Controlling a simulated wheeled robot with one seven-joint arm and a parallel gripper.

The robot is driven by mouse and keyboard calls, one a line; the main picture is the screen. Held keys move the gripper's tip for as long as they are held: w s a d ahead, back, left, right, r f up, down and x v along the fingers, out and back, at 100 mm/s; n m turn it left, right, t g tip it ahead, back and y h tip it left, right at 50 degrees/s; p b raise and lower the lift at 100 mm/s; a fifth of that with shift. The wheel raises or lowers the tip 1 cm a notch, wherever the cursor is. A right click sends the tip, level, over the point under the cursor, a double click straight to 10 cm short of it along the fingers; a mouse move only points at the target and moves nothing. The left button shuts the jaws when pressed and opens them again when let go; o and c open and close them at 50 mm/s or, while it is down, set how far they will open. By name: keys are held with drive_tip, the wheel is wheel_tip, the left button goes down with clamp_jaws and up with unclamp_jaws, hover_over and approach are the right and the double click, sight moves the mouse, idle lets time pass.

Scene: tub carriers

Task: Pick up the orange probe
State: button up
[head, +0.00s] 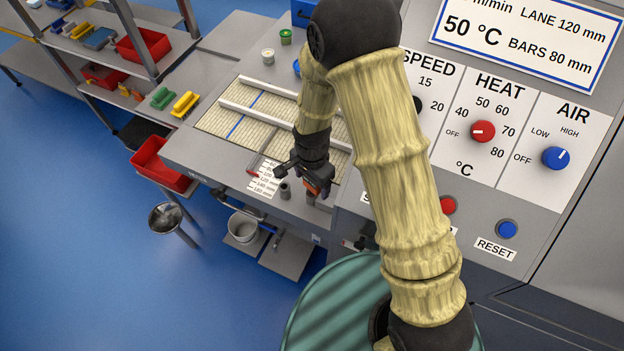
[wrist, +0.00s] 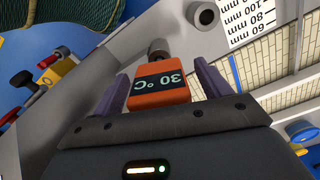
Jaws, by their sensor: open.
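The orange probe (wrist: 160,85) has a boxy orange body with a dark display reading 30 °C, upside down in the wrist view. A grey stem shows beyond the body. My gripper (wrist: 163,78) is open, with one purple finger on each side of the probe. I cannot tell whether either finger touches it. In the head view my gripper (head: 302,178) is low over the front edge of the machine's table, and a bit of the orange probe (head: 313,187) shows below it. The probe appears to sit at a short grey post, mostly hidden by my gripper.
A second short grey post (head: 285,190) stands just left of the probe. A millimetre scale (head: 264,177) and a slatted conveyor (head: 262,109) with rails (head: 277,87) lie behind. A control panel (head: 484,165) rises to the right. A red bin (head: 160,165) hangs at the left.

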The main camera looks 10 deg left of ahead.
drive_tip(key=shift+c, duration=0.5)
drive_tip(key=c, duration=1.1)
drive_tip(key=shift+r, duration=0.15)
wheel_tip(320, 180, up, 10)
drive_tip(key=b, duration=0.3)
drive_tip(key=shift+f, duration=0.25)
wheel_tip(320, 180, down, 4)
drive_tip(key=b, duration=0.4)
drive_tip(key=shift+w, duration=0.1)
drive_tip(key=shift+s+r, duration=0.2)
